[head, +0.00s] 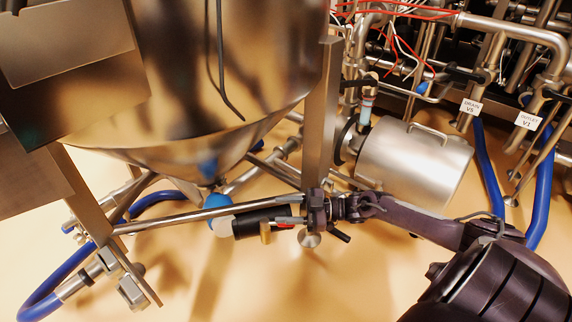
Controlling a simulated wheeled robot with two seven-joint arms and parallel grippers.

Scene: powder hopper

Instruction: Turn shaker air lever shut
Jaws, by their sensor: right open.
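My right gripper (284,210) reaches in from the right at the lower middle, its fingers pointing left and parted, with the jaws open. The fingertips are in front of or beside a black cylinder (248,222) under the hopper cone. A small red part (286,226), possibly the shaker air lever, shows just below the lower finger. I cannot tell whether the fingers touch it or which way it is turned. A brass fitting (265,236) hangs under the black cylinder. My left gripper is not in view.
The steel hopper (225,70) fills the upper middle. A frame leg (322,115) and a horizontal steel bar (170,218) are close to the gripper. A steel motor housing (415,165) stands behind my right arm. Blue hoses (487,165) run at right and left. Open floor lies in front.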

